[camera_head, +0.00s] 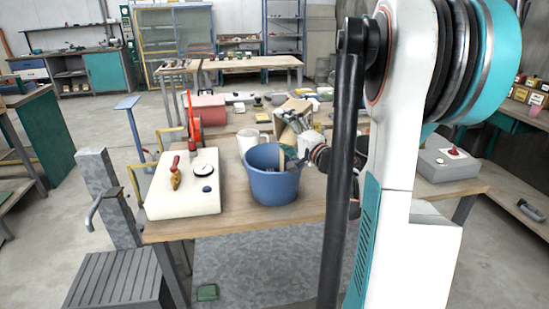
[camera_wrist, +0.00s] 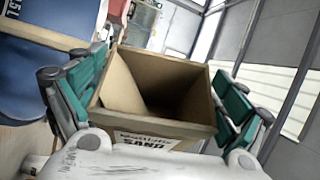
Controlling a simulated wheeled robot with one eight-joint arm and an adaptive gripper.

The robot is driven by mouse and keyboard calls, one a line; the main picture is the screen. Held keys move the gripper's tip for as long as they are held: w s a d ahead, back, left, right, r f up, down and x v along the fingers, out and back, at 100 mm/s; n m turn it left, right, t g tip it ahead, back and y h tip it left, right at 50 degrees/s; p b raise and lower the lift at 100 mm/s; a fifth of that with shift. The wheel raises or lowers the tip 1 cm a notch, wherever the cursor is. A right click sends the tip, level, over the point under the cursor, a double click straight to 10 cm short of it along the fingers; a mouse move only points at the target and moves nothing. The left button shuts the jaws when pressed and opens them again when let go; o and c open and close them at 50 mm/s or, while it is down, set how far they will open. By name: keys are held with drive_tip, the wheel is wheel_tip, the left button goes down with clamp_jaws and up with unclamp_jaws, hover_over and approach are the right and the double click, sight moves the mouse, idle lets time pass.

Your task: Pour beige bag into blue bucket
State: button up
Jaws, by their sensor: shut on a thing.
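The beige bag (camera_head: 292,112) is an open-topped, box-like paper bag beside and above the right rim of the blue bucket (camera_head: 271,180). In the wrist view the bag (camera_wrist: 165,95) fills the middle, with part of a label reading "SAND" on its near side. My gripper (camera_wrist: 160,100) has its green-padded fingers on both sides of the bag and is shut on it. Its inside is shadowed, and I cannot tell how much it holds. The bucket stands upright on the wooden table; its edge also shows at the left of the wrist view (camera_wrist: 25,75).
A white container (camera_head: 247,140) stands just behind the bucket. A red box (camera_head: 208,108) lies farther back. My arm blocks the view on the right.

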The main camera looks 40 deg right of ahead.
drive_tip(key=shift+s+a+f+n+t+b, duration=0.1)
drive_tip(key=shift+a+n+t+b, duration=0.2)
drive_tip(key=shift+n+b, duration=0.4)
drive_tip(key=shift+s+a+f+n+t+b, duration=0.1)
drive_tip(key=shift+a+n+t+b, duration=0.1)
drive_tip(key=shift+a+n+b, duration=0.45)
idle(1.0)
drive_tip(key=shift+s+a+f+n+t+y, duration=0.15)
drive_tip(key=shift+n+t+y, duration=0.25)
drive_tip(key=shift+n, duration=0.85)
idle(0.3)
drive_tip(key=m, duration=0.1)
drive_tip(key=d+r+m+g+p, duration=0.1)
drive_tip(key=m, duration=0.1)
drive_tip(key=shift+w+d+h, duration=0.1)
drive_tip(key=shift+w+h, duration=0.1)
drive_tip(key=shift+h, duration=0.1)
drive_tip(key=shift+w+d+m+p, duration=0.1)
drive_tip(key=shift+d+m+p, duration=0.15)
drive_tip(key=shift+m+p, duration=0.4)
drive_tip(key=shift+d+f+g, duration=0.1)
drive_tip(key=shift+f+g, duration=0.05)
drive_tip(key=shift+g, duration=0.15)
